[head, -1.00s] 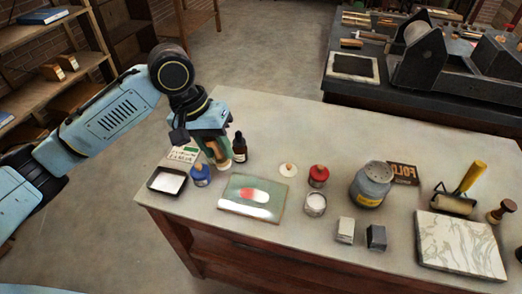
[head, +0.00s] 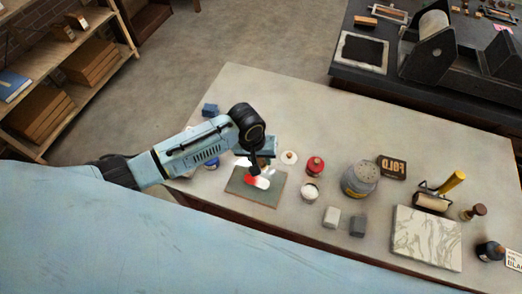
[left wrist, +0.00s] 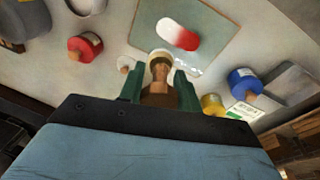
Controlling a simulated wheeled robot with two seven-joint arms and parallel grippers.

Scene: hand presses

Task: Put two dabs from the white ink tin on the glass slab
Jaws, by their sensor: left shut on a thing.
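My left gripper (left wrist: 158,88) is shut on a wooden-handled dabber (left wrist: 160,68) with a pale round end. In the head view the gripper (head: 258,168) is over the far part of the glass slab (head: 272,201), and the arm hides the dabber. I cannot tell whether the dabber touches the slab. A red patch (head: 249,179) and a white patch (head: 262,183) lie side by side on the slab; they also show in the left wrist view (left wrist: 178,35). The open white ink tin (head: 310,191) stands right of the slab. My right gripper is not in view.
A pale lid (head: 289,157) and a red tin (head: 315,166) stand behind the white tin. A blue tin (head: 210,163) is left of the slab. Grey blocks (head: 332,217), a big grey can (head: 360,179) and a marbled slab (head: 427,237) are to the right.

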